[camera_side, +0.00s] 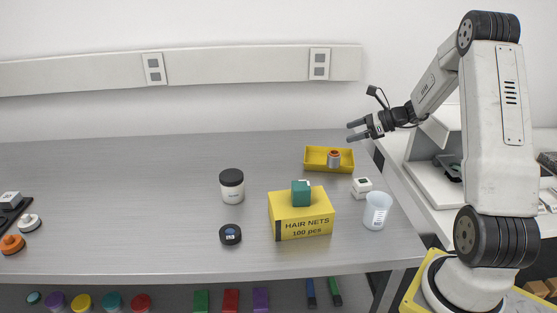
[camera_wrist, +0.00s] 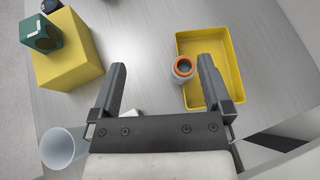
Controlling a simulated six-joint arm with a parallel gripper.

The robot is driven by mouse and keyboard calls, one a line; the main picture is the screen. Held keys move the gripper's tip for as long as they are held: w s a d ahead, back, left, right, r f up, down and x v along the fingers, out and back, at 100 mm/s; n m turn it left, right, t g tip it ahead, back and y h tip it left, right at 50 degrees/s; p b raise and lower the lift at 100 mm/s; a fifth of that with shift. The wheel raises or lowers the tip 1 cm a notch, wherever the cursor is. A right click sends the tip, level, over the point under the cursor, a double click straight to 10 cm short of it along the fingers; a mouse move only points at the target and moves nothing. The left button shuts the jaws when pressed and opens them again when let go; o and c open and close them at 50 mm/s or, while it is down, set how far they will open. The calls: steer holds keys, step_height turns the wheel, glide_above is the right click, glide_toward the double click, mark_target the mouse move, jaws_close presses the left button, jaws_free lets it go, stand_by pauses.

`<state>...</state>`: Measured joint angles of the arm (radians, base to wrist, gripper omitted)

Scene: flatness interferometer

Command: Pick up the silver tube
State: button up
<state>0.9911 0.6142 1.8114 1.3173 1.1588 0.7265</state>
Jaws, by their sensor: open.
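The silver tube (camera_side: 333,161) is a short silver cylinder with an orange-red ring at its top. It stands upright at the front wall of a yellow tray (camera_side: 313,165). In the wrist view the tube (camera_wrist: 183,76) overlaps the tray's left wall (camera_wrist: 184,94); I cannot tell whether it is fully inside. My gripper (camera_side: 350,131) is open and empty, above and behind the tray in the side view. In the wrist view the tube shows between the fingers of my gripper (camera_wrist: 162,66), closer to the right finger.
A yellow hair nets box (camera_side: 300,217) with a teal block (camera_side: 301,194) on top stands in front of the tray. A white box (camera_side: 361,187) and a translucent cup (camera_side: 376,211) stand near the right edge. A black-lidded jar (camera_side: 232,187) and dark disc (camera_side: 230,235) are left.

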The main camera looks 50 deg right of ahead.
steer(key=d+m+t, duration=0.1)
steer(key=d+m, duration=0.1)
steer(key=d, duration=0.2)
glide_toward(334, 158)
steer(key=w+f, duration=0.2)
steer(key=shift+w+d+h, duration=0.15)
steer(key=shift+w+h, duration=0.1)
steer(key=shift+h, duration=0.15)
steer(key=shift+w+f, duration=0.1)
steer(key=shift+x, duration=1.25)
steer(key=shift+w, duration=0.1)
steer(key=shift+x, duration=2.5)
steer(key=shift+w+d, duration=0.1)
